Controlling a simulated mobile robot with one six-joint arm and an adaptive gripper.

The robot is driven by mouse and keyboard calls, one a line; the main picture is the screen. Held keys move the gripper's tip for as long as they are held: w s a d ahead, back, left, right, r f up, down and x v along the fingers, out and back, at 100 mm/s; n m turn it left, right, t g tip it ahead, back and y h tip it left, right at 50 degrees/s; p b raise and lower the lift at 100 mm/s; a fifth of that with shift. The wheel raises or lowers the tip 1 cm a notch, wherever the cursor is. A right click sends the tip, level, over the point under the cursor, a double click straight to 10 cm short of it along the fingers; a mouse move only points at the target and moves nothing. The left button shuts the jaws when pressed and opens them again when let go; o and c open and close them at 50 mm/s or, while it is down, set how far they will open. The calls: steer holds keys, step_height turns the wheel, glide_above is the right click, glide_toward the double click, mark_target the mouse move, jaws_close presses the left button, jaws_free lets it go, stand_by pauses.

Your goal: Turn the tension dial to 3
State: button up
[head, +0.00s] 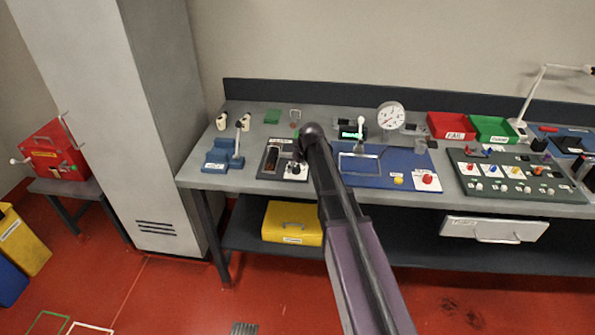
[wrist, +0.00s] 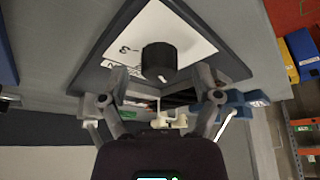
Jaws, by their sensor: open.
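The tension dial is a black round knob (wrist: 159,60) on a white plate (wrist: 190,40) set in a dark panel. In the wrist view a white mark shows on the knob's lower edge, and a "3" is printed on the plate to its left. Other plate markings are partly hidden. My gripper (wrist: 160,84) is open, with its fingers spread to the left and right of the knob. I cannot tell whether either finger touches it. In the head view the dial plate (head: 303,172) lies on the bench beside my arm, which hides part of that area.
A blue stand with a lever (head: 221,155) is left of the dial panel. A yellow case (head: 292,222) sits on the shelf below.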

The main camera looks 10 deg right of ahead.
steer(key=shift+w+f, duration=0.1)
steer(key=shift+f, duration=0.1)
jaws_close()
steer(key=shift+d, duration=0.15)
stand_by(0.3)
